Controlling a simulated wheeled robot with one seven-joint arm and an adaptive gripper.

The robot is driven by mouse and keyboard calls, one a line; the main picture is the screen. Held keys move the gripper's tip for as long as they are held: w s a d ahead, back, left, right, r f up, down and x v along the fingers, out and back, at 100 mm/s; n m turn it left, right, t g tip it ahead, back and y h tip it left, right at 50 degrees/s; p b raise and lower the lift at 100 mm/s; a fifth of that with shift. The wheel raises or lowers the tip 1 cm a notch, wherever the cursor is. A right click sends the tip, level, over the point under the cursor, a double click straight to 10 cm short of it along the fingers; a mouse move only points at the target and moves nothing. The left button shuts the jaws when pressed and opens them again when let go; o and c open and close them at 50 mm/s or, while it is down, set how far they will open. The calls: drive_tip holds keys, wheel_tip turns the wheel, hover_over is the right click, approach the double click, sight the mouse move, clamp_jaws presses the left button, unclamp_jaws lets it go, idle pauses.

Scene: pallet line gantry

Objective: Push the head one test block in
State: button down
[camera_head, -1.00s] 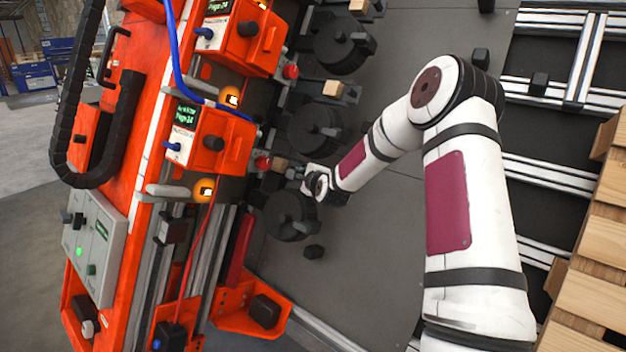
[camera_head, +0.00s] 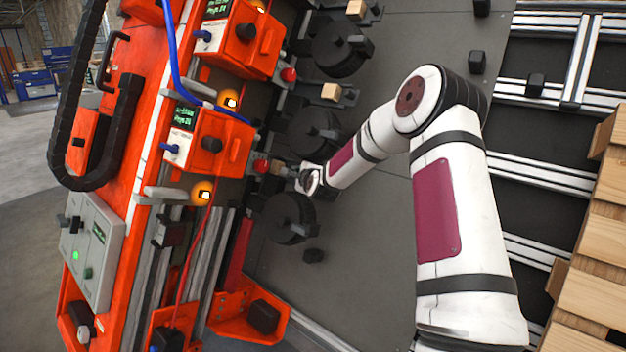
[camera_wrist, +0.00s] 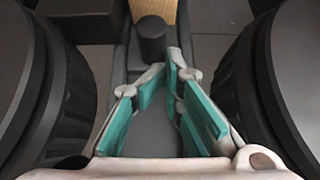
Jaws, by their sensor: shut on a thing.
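A small wooden test block (camera_head: 278,167) sits on the lowest head, between two black round wheels, close to the orange machine. It also shows at the top of the wrist view (camera_wrist: 153,10). A short black knob (camera_wrist: 151,42) stands on the grey slide (camera_wrist: 150,130) just behind that block. My gripper (camera_head: 300,178) reaches in from the right, behind the block. In the wrist view its teal-padded fingers (camera_wrist: 166,62) are drawn together, with their tips right at the knob. What lies between them is hard to make out. Which head bears the number one is not readable.
Two more wooden blocks, one in the middle (camera_head: 331,91) and one at the top (camera_head: 355,9), sit on like heads. Black wheels (camera_head: 290,217) flank the gripper closely. The orange machine (camera_head: 120,200) stands left. Wooden boards (camera_head: 600,240) lie right.

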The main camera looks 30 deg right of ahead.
drive_tip(key=a, duration=0.1)
drive_tip(key=w, duration=0.1)
drive_tip(key=a, duration=0.1)
drive_tip(key=shift+w+a+r+y, duration=0.2)
drive_tip(key=shift+a+r+y, duration=0.1)
drive_tip(key=shift+a+y, duration=0.1)
drive_tip(key=shift+s+d+f, duration=0.35)
drive_tip(key=shift+s+d, duration=0.15)
drive_tip(key=shift+s, duration=0.1)
drive_tip(key=shift+s+d+f+n+p, duration=0.15)
drive_tip(key=shift+s+p, duration=0.1)
drive_tip(key=shift+s, duration=0.35)
drive_tip(key=shift+s+d+f+n+p, duration=0.1)
drive_tip(key=shift+s+n+p, duration=0.1)
drive_tip(key=shift+s, duration=0.4)
drive_tip(key=shift+s+d+r+p, duration=0.15)
drive_tip(key=shift+s+d, duration=0.25)
drive_tip(key=shift+s, duration=0.25)
drive_tip(key=shift+s+d+r+p, duration=0.15)
drive_tip(key=shift+s+d, duration=0.2)
drive_tip(key=shift+s, duration=0.3)
drive_tip(key=shift+d, duration=0.1)
